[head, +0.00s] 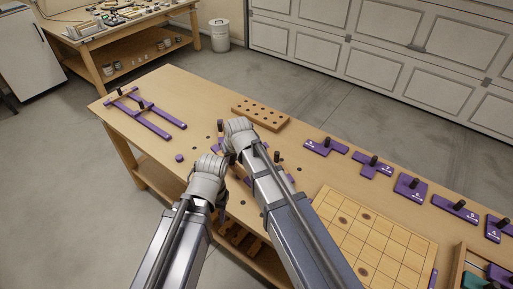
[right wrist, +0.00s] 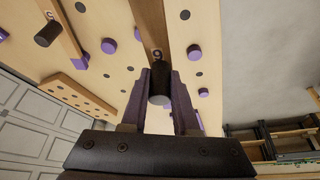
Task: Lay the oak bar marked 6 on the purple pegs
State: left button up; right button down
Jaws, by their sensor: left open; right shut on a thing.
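In the right wrist view, an oak bar marked 6 (right wrist: 151,22) runs up and away from between my jaws. My right gripper (right wrist: 160,98) is shut on the bar's dark round knob at the marked end. Several purple pegs (right wrist: 194,52) show on the bench top on both sides of the bar. One purple peg (head: 179,157) also shows in the head view. My left gripper (head: 209,167) is open in front of my right gripper (head: 238,127). In the head view my arms hide the bar. I cannot tell whether the bar touches any pegs.
Another oak bar (right wrist: 65,40) with a dark knob lies near the held one. A holed wooden block (head: 261,112) stands behind my grippers. A purple frame (head: 155,125) lies at the left, several purple knobbed pieces (head: 410,187) and a gridded board (head: 372,240) at the right.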

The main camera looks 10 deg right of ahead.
jog(key=w+d+m+h+b, duration=0.1)
jog(key=d+m, duration=0.2)
jog(key=d, duration=0.9)
jog(key=shift+w+f, duration=0.15)
jog(key=shift+f, duration=0.25)
notch_tip(320, 180, down, 7)
jog(key=b, duration=0.7)
jog(key=shift+f, duration=0.15)
jog(key=shift+f+b, duration=0.65)
jog(key=shift+b, duration=0.25)
dwell(1.2)
jog(key=shift+f, duration=0.25)
jog(key=shift+f+b, duration=0.15)
jog(key=shift+b, duration=0.25)
dwell(0.8)
